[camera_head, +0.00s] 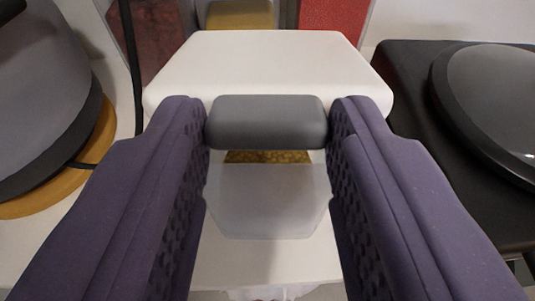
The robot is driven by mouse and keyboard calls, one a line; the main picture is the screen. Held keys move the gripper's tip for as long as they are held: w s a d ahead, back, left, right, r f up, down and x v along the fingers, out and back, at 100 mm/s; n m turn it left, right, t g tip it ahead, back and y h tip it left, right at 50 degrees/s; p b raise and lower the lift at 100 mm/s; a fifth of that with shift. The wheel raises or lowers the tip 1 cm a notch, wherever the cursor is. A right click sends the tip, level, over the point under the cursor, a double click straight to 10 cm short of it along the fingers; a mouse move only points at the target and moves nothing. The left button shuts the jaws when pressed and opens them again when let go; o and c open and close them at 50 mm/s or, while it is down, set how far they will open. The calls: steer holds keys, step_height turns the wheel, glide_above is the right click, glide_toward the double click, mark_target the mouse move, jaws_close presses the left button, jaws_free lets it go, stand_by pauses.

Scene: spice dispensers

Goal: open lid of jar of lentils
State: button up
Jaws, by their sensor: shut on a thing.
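A jar with a broad white lid (267,62) stands in the middle of the view. A dark grey tab (267,122) sits at the lid's front edge. My gripper (267,120) has its two purple fingers on either side of the tab, shut on it at its left and right ends. Below the tab is a translucent front part (268,200) of the jar. A strip of yellow-brown grains (267,157) shows between the tab and this part. The lid looks closed. The fingers hide the jar's lower sides.
A grey rounded thing on a wooden base (100,150) stands at the left, with a black cord. A black appliance with a grey dome (490,100) stands at the right. Behind the lid are containers with red (332,14) and yellowish (240,15) contents.

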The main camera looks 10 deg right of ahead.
mark_target(267, 60)
steer(key=w+r+g+p, duration=0.1)
steer(key=r+p, duration=0.1)
steer(key=p, duration=0.1)
steer(key=w+r+g+p, duration=0.1)
steer(key=g+p, duration=0.1)
steer(key=p, duration=0.1)
steer(key=w+r+g+p, duration=0.1)
steer(key=r+p, duration=0.1)
steer(key=p, duration=0.1)
steer(key=shift+d+r+g+y, duration=0.25)
steer(key=shift+r+g+y, duration=0.05)
steer(key=shift+y, duration=0.1)
steer(key=w+g+p, duration=0.1)
steer(key=p, duration=0.1)
steer(key=w+r+g+p, duration=0.1)
steer(key=w+g+p, duration=0.1)
steer(key=p, duration=0.1)
steer(key=shift+d+r+y+p, duration=0.3)
steer(key=shift+r+p, duration=0.05)
steer(key=shift+w+g, duration=0.3)
steer(key=shift+g, duration=0.2)
steer(key=shift+w+d+r+p, duration=0.15)
steer(key=shift+w+p, duration=0.05)
steer(key=shift+w, duration=0.45)
steer(key=shift+w+d+r+p, duration=0.1)
steer(key=shift+w+r+p, duration=0.05)
steer(key=shift+w, duration=0.5)
steer(key=o, duration=0.8)
